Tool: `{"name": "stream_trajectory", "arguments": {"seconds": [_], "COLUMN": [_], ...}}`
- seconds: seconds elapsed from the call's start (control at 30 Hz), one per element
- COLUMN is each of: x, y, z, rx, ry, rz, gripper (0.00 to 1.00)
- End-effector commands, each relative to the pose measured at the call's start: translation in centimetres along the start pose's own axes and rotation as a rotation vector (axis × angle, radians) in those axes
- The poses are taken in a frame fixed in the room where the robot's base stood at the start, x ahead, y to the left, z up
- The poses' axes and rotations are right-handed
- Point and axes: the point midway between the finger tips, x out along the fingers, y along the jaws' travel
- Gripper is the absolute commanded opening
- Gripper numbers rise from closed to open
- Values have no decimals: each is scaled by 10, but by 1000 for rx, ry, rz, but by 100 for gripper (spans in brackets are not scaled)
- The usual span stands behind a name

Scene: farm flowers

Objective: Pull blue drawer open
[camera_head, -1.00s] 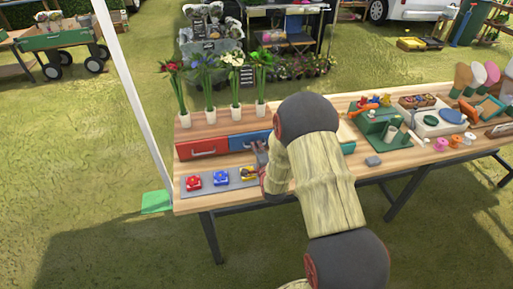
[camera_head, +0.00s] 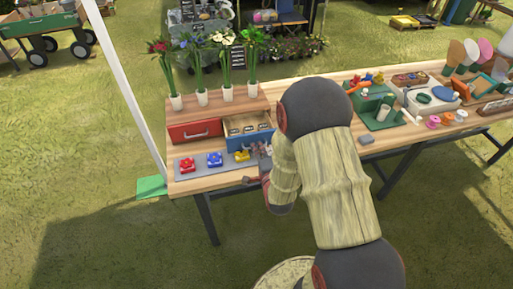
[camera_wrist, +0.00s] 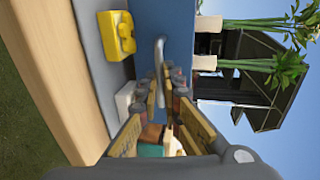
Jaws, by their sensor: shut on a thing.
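The blue drawer (camera_head: 238,142) is pulled part way out of the wooden cabinet (camera_head: 222,106), and small dark-and-white items show inside it. In the wrist view its blue front (camera_wrist: 180,25) fills the middle, with a metal handle (camera_wrist: 159,50) standing out from it. My gripper (camera_wrist: 164,84) is shut on the handle, with a finger on either side of it. In the head view my gripper (camera_head: 262,152) is at the drawer's front, partly hidden by my arm.
The red drawer (camera_head: 195,131) beside it is shut. A grey mat (camera_head: 203,172) in front holds red, blue and yellow objects; the yellow one (camera_head: 242,156) is close to the drawer front. Several flowers in white pots stand on the cabinet. Green trays (camera_head: 378,112) stand to the right.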

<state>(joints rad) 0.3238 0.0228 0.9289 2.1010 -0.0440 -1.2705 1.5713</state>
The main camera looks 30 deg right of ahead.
Motion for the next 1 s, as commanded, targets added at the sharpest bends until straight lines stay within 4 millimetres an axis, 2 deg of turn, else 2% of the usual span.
{"name": "stream_trajectory", "arguments": {"seconds": [0.33,0.67,0.83,1.0], "x": [0,-2,-20,-54], "y": [1,0,0,0], "z": [0,0,0,0], "rx": [0,0,0,0], "ry": [0,0,0,0], "rz": [1,0,1,1], "gripper": [25,25,25,25]}}
